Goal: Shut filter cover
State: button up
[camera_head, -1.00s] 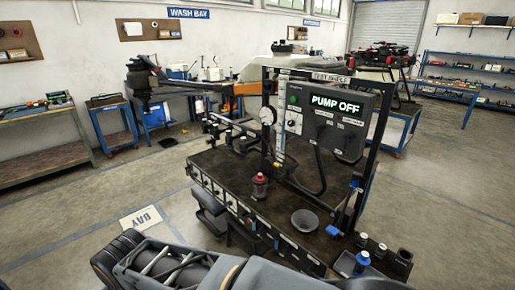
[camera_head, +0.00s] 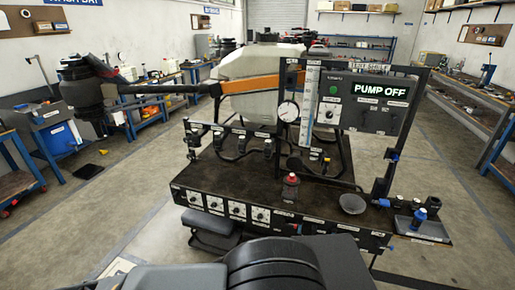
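A small filter unit (camera_head: 291,188) with a red top and dark base stands upright at the front middle of the black test bench (camera_head: 240,180). I take it for the filter; it is too small to tell whether its cover is open or shut. The bench's panel reads PUMP OFF (camera_head: 381,90). My gripper is out of view; only dark links of my arm show along the bottom edge, in front of the bench.
A grey bowl (camera_head: 352,203) sits right of the filter unit. A side tray (camera_head: 424,232) holds a blue-topped item (camera_head: 419,217). A drone with a white tank (camera_head: 262,82) stands behind. Open floor lies left and right of the bench.

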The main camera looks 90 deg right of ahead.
aim_at(295, 162)
jog(key=i, duration=0.8)
jog(key=z, duration=3.85)
jog(key=i, duration=1.65)
jog(key=z, duration=0.05)
